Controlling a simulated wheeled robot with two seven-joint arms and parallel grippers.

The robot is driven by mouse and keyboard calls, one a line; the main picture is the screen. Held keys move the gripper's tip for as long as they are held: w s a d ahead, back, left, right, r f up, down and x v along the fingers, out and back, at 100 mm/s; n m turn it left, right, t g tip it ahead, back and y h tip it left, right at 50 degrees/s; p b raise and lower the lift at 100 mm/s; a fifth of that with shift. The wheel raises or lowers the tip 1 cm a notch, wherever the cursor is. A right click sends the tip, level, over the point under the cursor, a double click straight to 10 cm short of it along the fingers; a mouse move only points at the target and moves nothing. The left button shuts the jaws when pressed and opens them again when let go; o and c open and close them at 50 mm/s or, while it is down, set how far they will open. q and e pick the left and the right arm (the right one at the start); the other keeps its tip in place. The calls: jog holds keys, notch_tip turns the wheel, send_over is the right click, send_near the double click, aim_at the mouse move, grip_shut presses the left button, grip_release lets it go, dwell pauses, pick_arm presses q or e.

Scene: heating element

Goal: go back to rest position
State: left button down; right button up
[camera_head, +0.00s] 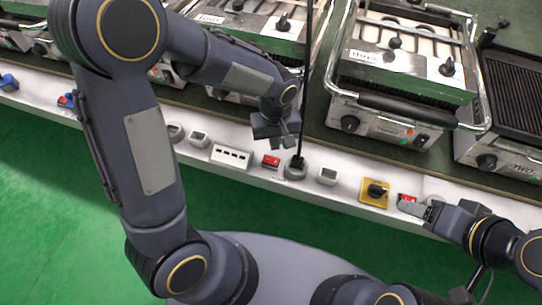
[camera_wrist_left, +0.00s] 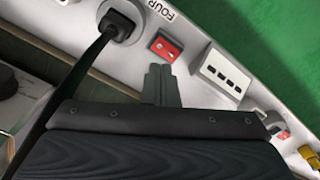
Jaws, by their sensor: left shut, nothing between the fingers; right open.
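My left gripper (camera_head: 288,140) hangs in front of the white panel strip (camera_head: 240,180), with its fingers together and nothing between them. In the left wrist view its closed fingertips (camera_wrist_left: 160,80) show just short of a red switch (camera_wrist_left: 165,46), apart from the black plug (camera_wrist_left: 117,27). The plug (camera_head: 296,163) sits in a socket, with its black cable running upward. My right gripper (camera_head: 418,210) is low at the right, open and empty, close to another red switch (camera_head: 407,198). I cannot tell whether it touches that switch.
A yellow rotary switch (camera_head: 374,192), a grey socket (camera_head: 327,176) and a white four-slot plate (camera_head: 231,156) are mounted along the strip. Steel grill appliances (camera_head: 395,120) stand on the dark green counter behind. Green floor (camera_head: 50,200) lies open in front.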

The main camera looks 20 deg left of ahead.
dwell(0.4)
pick_arm(q)
jog(key=s+a+r+m+t+h, duration=0.25)
jog(key=s+a+r, duration=0.25)
jog(key=s+r, duration=0.25)
jog(key=s+a+r+m+t+h, duration=0.1)
jog(key=s+a+r+t, duration=0.25)
jog(key=s+r, duration=0.35)
notch_tip(320, 180, up, 12)
jog(key=s+p, duration=0.1)
jog(key=p, duration=1.2)
jog(key=shift+s+a+r, duration=0.25)
jog(key=shift+s+a, duration=0.1)
jog(key=shift+s, duration=0.05)
jog(key=shift+m, duration=0.25)
